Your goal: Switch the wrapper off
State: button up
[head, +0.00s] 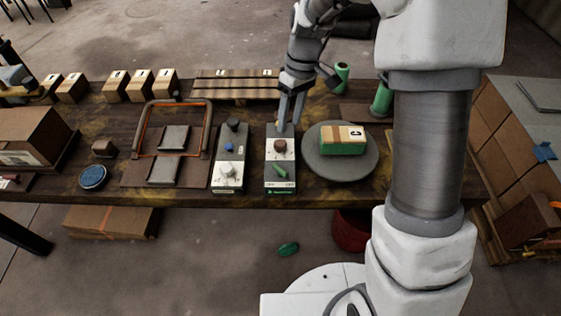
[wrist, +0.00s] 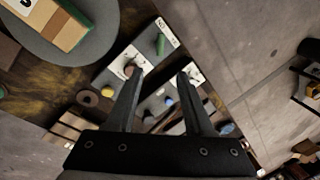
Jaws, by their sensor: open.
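My gripper (head: 290,121) is open and empty, pointing down over the back of the control box. In the wrist view its fingers (wrist: 160,76) frame the panels; one fingertip overlaps the knob's area.
A second control box (head: 228,172) with a white dial and a blue button stands just left. Further left is a frame with an orange edge (head: 146,128). Green rolls (head: 382,98) stand behind the turntable. Wooden blocks (head: 140,85) and a slatted pallet (head: 235,85) line the back.

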aim_at(280, 167)
jog(key=f, duration=0.5)
jog(key=s+a+f+b, duration=0.1)
jog(key=f, duration=0.4)
jog(key=s+a+f, duration=0.1)
jog(key=f, duration=0.5)
jog(key=shift+s+a+f+b, duration=0.1)
jog(key=shift+s+a+b, duration=0.05)
jog(key=shift+b, duration=0.15)
grip_shut()
